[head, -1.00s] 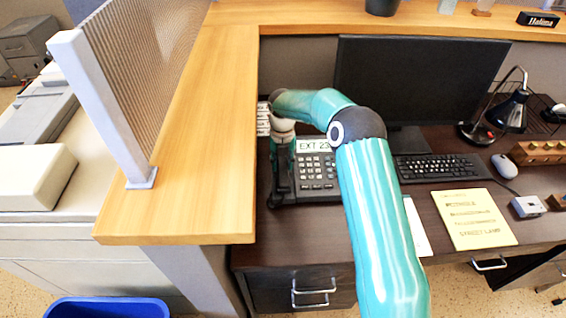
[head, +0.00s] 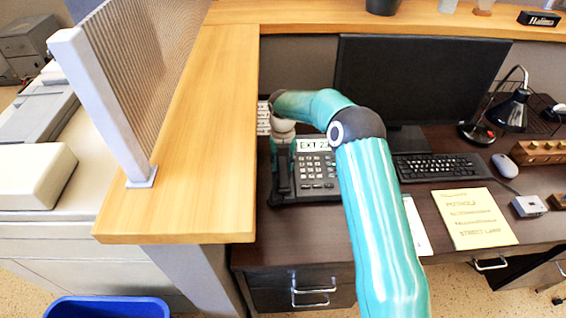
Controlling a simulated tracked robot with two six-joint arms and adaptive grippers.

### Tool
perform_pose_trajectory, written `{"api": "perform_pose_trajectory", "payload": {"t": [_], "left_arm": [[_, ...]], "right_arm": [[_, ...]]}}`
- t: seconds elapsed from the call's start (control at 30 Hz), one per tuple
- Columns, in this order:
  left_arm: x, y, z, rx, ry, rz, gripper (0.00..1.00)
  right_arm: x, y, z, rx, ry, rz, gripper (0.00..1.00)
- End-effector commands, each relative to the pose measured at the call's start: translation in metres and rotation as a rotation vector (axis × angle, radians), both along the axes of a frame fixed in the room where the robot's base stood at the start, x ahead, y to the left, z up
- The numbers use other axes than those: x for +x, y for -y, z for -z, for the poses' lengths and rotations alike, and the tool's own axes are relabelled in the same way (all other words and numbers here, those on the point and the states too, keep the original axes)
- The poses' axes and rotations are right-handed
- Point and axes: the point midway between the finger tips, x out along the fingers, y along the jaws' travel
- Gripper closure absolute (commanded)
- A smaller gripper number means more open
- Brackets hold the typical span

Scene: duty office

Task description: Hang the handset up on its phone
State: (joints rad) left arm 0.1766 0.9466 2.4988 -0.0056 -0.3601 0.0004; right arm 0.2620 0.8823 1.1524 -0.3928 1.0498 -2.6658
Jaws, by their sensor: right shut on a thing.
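The dark desk phone (head: 318,172) stands on the desk left of the keyboard, with its keypad and an "EXT" label showing. The black handset (head: 284,176) lies along the left side of the phone, over its cradle side. Whether it rests fully in the cradle I cannot tell. My right gripper (head: 283,146) comes down from above and is shut on the handset near its upper part. My own wrist hides the handset's far end. My left gripper is not in view.
A wooden counter (head: 190,170) with a ribbed screen (head: 135,75) rises left of the phone. A monitor (head: 420,85), a keyboard (head: 440,167), a yellow paper (head: 465,217) and a desk lamp (head: 510,110) are to the right. A blue bin (head: 107,307) stands on the floor.

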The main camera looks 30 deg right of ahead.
Motion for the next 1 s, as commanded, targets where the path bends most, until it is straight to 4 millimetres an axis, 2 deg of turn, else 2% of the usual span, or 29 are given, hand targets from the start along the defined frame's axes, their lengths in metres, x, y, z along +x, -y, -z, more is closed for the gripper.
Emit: {"api": "perform_pose_trajectory", "payload": {"t": [0.4, 0.43, 0.6, 1.0], "left_arm": [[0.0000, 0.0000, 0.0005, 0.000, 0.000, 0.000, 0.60], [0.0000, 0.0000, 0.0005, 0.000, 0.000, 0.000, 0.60], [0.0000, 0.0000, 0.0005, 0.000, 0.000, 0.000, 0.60], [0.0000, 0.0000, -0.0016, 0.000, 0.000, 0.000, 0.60]], "right_arm": [[0.0000, 0.0004, 0.0011, -0.001, 0.001, 0.001, 1.00], [0.0000, 0.0005, 0.0011, -0.001, 0.001, 0.001, 0.63], [0.0000, 0.0004, 0.0011, -0.001, 0.001, 0.001, 0.36], [-0.0003, 0.0004, -0.0012, 0.000, 0.000, 0.001, 0.36]]}}
